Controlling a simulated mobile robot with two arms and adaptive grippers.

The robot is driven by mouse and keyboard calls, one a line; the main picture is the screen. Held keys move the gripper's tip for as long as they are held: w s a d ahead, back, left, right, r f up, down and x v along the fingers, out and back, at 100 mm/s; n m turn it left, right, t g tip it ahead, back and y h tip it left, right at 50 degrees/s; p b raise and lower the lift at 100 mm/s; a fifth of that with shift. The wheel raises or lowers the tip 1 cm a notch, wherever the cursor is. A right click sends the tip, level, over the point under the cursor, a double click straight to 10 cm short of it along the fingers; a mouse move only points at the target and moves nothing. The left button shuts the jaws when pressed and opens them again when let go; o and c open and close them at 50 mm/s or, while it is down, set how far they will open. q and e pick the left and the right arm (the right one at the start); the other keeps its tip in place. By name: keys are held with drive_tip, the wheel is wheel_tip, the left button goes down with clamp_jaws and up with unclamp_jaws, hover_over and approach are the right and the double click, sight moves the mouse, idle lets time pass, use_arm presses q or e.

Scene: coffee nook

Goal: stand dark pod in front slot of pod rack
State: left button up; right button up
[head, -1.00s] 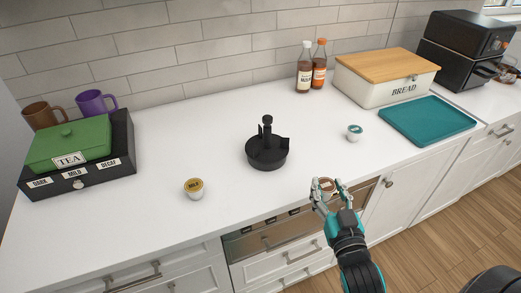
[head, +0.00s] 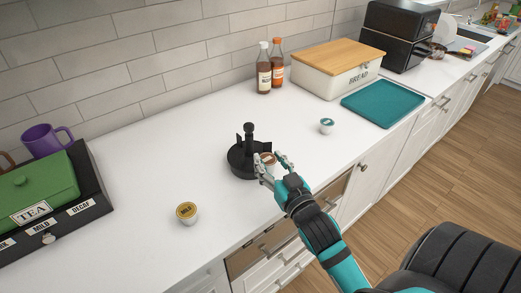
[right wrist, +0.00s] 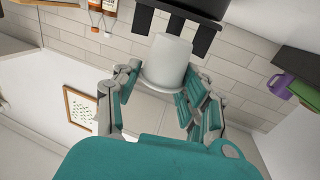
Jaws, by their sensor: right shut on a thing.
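The black pod rack (head: 240,165), a round base with a central post and upright dividers, stands on the white counter. My right gripper (head: 270,166) is shut on a pod with a brown lid (head: 268,158), right at the rack's front right side. In the right wrist view the held pod (right wrist: 168,62) shows as a white cup between the fingers, and the dark rack (right wrist: 188,25) is just beyond it. I cannot tell whether pod and rack touch. The lid's label is too small to read. My left gripper is not in view.
A yellow-lidded pod (head: 187,212) stands at front left and a teal-lidded pod (head: 327,126) at right. The green tea box (head: 35,195), purple mug (head: 45,141), bottles (head: 270,72), bread box (head: 335,75) and teal tray (head: 382,103) stand around.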

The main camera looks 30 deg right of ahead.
sight(262, 155)
drive_tip(key=w, duration=0.2)
drive_tip(key=shift+w+d, duration=0.25)
drive_tip(key=shift+w, duration=0.1)
drive_tip(key=w, duration=0.1)
drive_tip(key=w+p, duration=0.1)
drive_tip(key=shift+w+d+r, duration=0.1)
drive_tip(key=shift+w+d, duration=0.1)
drive_tip(key=shift+w, duration=0.1)
drive_tip(key=shift+w+f, duration=0.1)
drive_tip(key=shift+f, duration=0.85)
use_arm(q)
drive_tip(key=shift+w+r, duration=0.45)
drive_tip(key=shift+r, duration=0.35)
use_arm(e)
drive_tip(key=shift+s, duration=0.2)
drive_tip(key=shift+f, duration=0.1)
drive_tip(key=o, duration=0.5)
drive_tip(key=shift+w, duration=0.1)
